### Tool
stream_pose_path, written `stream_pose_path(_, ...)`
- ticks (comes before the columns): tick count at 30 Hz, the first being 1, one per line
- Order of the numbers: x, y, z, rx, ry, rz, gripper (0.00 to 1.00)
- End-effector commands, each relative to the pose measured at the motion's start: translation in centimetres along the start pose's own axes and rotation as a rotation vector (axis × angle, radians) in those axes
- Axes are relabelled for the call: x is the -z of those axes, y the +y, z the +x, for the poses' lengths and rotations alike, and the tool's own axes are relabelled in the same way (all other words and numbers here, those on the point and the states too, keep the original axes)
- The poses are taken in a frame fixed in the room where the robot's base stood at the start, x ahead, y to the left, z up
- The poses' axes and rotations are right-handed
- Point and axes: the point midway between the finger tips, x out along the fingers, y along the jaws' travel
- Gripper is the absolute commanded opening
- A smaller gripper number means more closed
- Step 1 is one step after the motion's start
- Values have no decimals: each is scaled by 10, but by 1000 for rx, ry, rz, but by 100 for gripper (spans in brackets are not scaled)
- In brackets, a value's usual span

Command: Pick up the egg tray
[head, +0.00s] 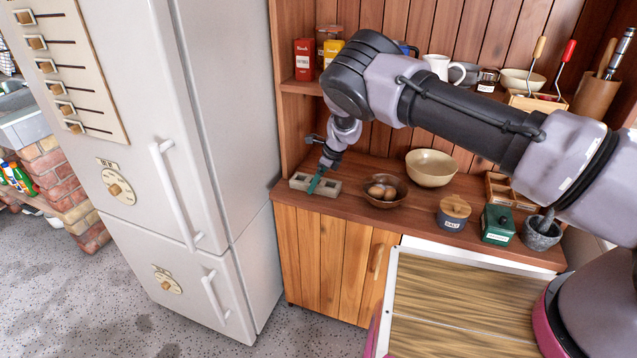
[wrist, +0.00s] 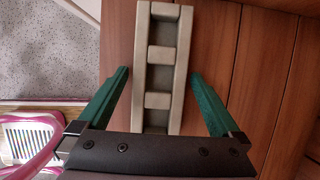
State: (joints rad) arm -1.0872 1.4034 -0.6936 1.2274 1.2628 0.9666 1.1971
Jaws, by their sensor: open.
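The egg tray (head: 325,188) is a small grey-beige block with square hollows, lying on the wooden counter near its left end. In the wrist view the egg tray (wrist: 162,52) runs up and down the picture, and its near end is hidden behind my gripper's dark palm. My gripper (head: 313,184) is over the tray. In the wrist view my gripper (wrist: 157,88) is open, with one green finger on each side of the tray and a gap to it on both sides. I cannot tell how far above the counter the fingertips are.
A brown bowl with eggs (head: 384,190) stands just right of the tray, with a cream bowl (head: 431,168) behind it. A salt jar (head: 453,213), a green box (head: 497,225) and a mortar (head: 541,233) stand farther right. The fridge (head: 190,120) rises left of the counter.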

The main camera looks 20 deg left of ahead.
Motion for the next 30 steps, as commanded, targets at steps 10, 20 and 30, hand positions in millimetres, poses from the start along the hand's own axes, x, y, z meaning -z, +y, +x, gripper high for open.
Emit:
stream_pose_path(10, -4, 4, 4, 0, -1, 0, 89)
stream_pose_path(20, -4, 4, 4, 1, -2, -1, 19)
stream_pose_path(30, -11, 3, -12, 1, -4, 0, 19)
